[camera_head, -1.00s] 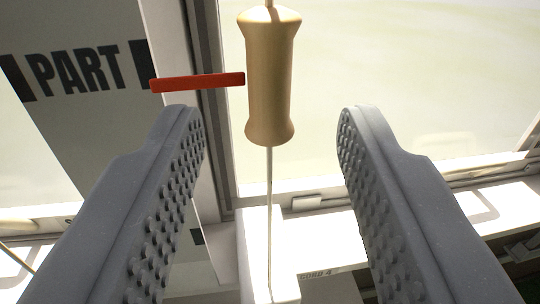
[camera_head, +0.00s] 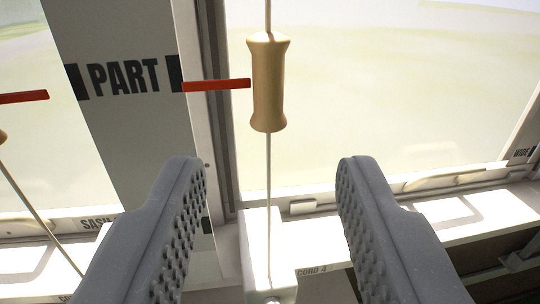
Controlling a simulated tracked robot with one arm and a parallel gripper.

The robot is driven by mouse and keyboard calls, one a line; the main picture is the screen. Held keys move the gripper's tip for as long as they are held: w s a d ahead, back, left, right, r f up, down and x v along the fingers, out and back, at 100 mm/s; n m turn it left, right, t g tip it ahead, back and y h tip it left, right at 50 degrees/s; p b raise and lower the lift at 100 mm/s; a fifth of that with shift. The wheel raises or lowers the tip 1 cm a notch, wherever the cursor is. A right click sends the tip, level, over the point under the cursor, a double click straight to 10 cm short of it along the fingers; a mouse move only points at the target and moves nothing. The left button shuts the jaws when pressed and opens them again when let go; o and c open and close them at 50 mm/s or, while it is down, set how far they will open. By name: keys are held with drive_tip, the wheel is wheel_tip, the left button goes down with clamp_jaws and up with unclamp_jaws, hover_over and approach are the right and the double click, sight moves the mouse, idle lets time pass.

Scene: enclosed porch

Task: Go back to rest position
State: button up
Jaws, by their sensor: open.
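My gripper (camera_head: 272,165) is open and empty, its two grey studded fingers wide apart. A tan wooden cord handle (camera_head: 268,85) hangs ahead of it, above the gap between the fingertips and apart from both. Its thin cord (camera_head: 268,180) runs up out of view and down to a white block (camera_head: 255,240) on the sill. A red bar (camera_head: 216,85) reaches from the post to the handle's left side.
A grey panel marked "PART" (camera_head: 123,77) stands at left between bright windows. Another red bar (camera_head: 20,97) and a slanting cord (camera_head: 35,215) show at far left. A sill marked "CORD 4" (camera_head: 312,271) crosses below. A window latch (camera_head: 445,181) sits at right.

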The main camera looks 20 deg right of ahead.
drive_tip(key=a+r+n+y, duration=0.2)
drive_tip(key=a+r, duration=1.7)
drive_tip(key=s+a+r+y, duration=0.1)
drive_tip(key=s+a+r, duration=0.2)
drive_tip(key=a, duration=0.3)
drive_tip(key=s+a+r+n+y, duration=0.1)
drive_tip(key=s+a+r+y, duration=0.1)
drive_tip(key=s+a+r, duration=0.2)
drive_tip(key=s+a+r+n+g+y, duration=0.1)
drive_tip(key=s+a+r, duration=0.3)
drive_tip(key=a, duration=0.5)
drive_tip(key=shift+s+a+y, duration=0.2)
drive_tip(key=shift+s+y, duration=0.2)
drive_tip(key=shift+s, duration=0.7)
drive_tip(key=shift+c, duration=0.5)
